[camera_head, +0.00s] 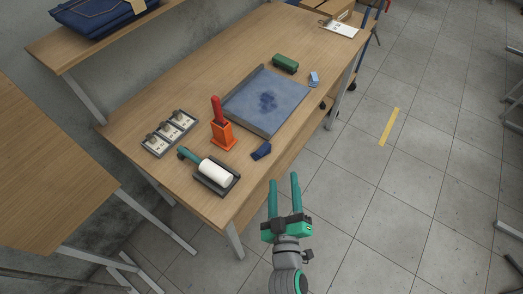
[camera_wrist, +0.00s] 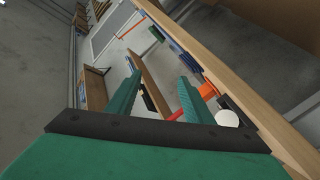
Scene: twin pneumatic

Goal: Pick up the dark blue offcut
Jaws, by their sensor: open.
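The dark blue offcut (camera_head: 261,151) is a small angular piece lying near the front edge of the wooden table (camera_head: 205,206) in the head view. It lies just in front of the tray with the blue cloth. My gripper (camera_head: 284,180) is open and empty, with two green fingers pointing towards the table. It is off the table's front edge, below and to the right of the offcut in the picture. In the wrist view my gripper (camera_wrist: 155,92) shows both fingers apart with nothing between them. I cannot make out the offcut for sure in the wrist view.
A grey tray (camera_head: 262,71) with a stained blue cloth lies behind the offcut. An orange holder (camera_head: 223,136) with a red-handled tool and a white roller (camera_head: 216,172) in a dark cradle stand to the left. A green block (camera_head: 285,63) and light blue piece (camera_head: 314,79) lie farther back.

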